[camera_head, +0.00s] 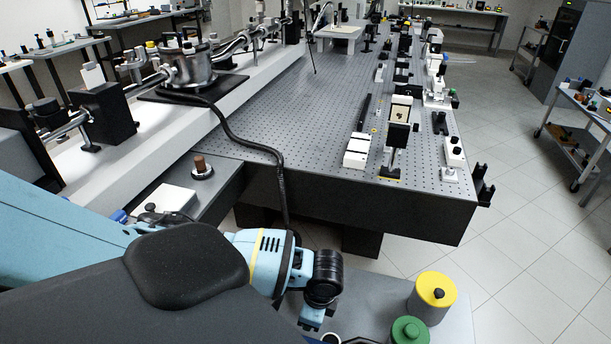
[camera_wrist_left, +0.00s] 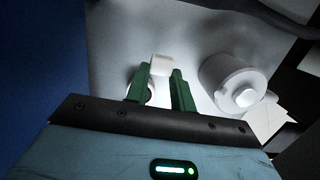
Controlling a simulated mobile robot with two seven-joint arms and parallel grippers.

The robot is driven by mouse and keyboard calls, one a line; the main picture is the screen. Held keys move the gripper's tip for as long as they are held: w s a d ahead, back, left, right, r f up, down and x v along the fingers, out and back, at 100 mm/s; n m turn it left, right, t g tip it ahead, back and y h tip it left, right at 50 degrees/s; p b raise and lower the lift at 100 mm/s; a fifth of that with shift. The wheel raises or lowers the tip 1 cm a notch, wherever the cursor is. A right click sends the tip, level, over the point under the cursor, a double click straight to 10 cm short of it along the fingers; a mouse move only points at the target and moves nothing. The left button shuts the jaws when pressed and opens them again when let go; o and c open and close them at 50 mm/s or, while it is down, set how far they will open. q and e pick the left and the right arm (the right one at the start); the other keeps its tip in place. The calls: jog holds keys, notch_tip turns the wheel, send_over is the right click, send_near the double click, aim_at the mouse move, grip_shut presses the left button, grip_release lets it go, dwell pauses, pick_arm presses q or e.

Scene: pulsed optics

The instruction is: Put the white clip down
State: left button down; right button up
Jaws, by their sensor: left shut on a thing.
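The white clip (camera_wrist_left: 162,65) is a small pale block in the left wrist view. It sits at the tips of the green fingers of my left gripper (camera_wrist_left: 163,78), which is shut on it. A light grey surface (camera_wrist_left: 115,30) lies beyond the clip; I cannot tell whether the clip touches it. My right gripper is not in view.
A pale cylinder with a knob (camera_wrist_left: 235,82) stands close right of the fingers in the left wrist view. In the head view, a yellow-topped container (camera_head: 435,292) and a green one (camera_head: 409,331) stand at the bottom right. The perforated optics table (camera_head: 300,115) lies beyond, with a black cable draped nearby.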

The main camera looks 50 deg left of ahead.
pick_arm(q)
jog(key=shift+s+a+f, duration=0.15)
jog(key=shift+a+f, duration=0.1)
jog(key=shift+f, duration=0.65)
jog(key=shift+s+a+f, duration=0.1)
jog(key=shift+a+f, duration=0.15)
jog(key=shift+f, duration=0.65)
jog(key=c, duration=1.2)
grip_release()
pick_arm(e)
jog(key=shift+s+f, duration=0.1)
pick_arm(q)
jog(key=r, duration=0.4)
jog(key=d+r+p, duration=0.1)
jog(key=r, duration=0.3)
jog(key=w+r, duration=0.1)
jog(key=r, duration=0.3)
jog(key=shift+d, duration=0.3)
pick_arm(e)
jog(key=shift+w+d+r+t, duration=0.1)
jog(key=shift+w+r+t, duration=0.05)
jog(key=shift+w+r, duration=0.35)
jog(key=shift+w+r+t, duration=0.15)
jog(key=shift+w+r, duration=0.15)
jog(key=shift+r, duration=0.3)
